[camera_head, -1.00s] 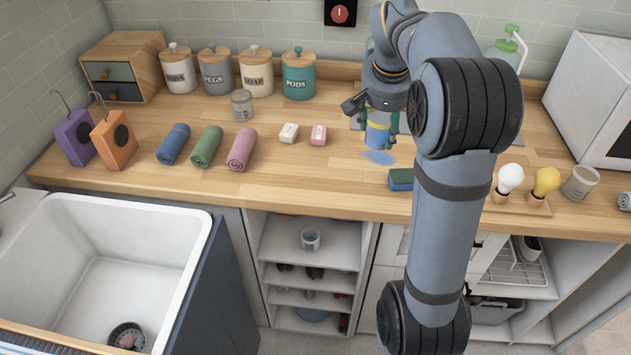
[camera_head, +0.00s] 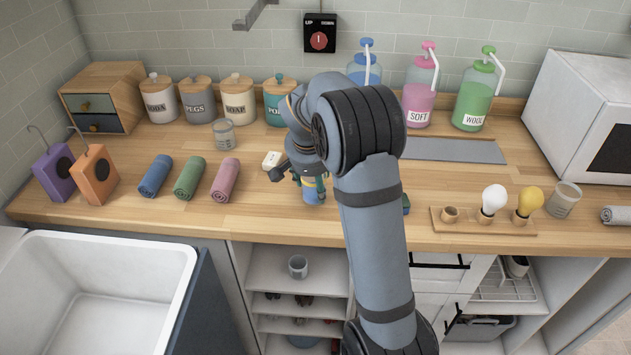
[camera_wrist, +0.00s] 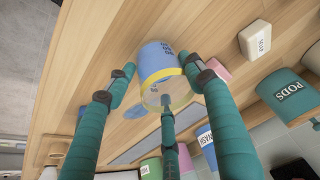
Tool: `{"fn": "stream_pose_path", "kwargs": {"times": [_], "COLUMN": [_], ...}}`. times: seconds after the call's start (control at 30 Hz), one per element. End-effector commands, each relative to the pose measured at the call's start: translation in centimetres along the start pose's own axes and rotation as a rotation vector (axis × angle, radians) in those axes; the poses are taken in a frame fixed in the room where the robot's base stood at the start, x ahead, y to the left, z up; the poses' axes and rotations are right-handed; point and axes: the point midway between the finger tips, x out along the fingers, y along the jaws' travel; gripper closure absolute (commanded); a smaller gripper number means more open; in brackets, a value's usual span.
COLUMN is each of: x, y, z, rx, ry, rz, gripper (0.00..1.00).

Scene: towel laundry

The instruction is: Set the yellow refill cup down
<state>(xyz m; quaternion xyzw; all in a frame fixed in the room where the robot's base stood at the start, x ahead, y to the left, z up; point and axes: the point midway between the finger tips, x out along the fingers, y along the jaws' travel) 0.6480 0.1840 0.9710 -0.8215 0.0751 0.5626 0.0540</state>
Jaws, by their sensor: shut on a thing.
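The refill cup (camera_wrist: 158,60) is blue with a yellow band and dark lettering. It also shows in the head view (camera_head: 313,191), low over the counter in front of the soap bars. My gripper (camera_wrist: 161,78) has its teal fingers closed around the cup's sides; in the head view my gripper (camera_head: 312,178) is partly hidden by my arm. The cup looks roughly upright in the head view. I cannot tell whether its base touches the wooden counter (camera_head: 260,222). A blue patch (camera_wrist: 141,110) lies on the counter beside the cup.
A white soap bar (camera_head: 272,160) and a pink one (camera_wrist: 217,70) are close by. Rolled towels (camera_head: 190,177) lie to the left. Pump bottles (camera_head: 419,97) stand behind, right of my arm. A bulb tray (camera_head: 470,221) is at right. Counter front left of the cup is clear.

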Motion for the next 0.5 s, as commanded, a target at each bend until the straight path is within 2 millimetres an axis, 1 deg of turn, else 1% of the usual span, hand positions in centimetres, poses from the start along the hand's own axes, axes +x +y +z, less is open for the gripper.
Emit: {"fn": "stream_pose_path", "kwargs": {"times": [0.27, 0.4, 0.43, 0.5], "x": [0.15, 0.56, 0.39, 0.36], "y": [0.01, 0.01, 0.01, 0.02], "z": [0.01, 0.17, 0.11, 0.10], "rx": [0.000, 0.000, 0.000, 0.000], "ry": [0.002, 0.002, 0.002, 0.001], "rz": [-0.001, -0.001, -0.001, -0.001], "gripper": [0.71, 0.71, 0.46, 0.42]}}
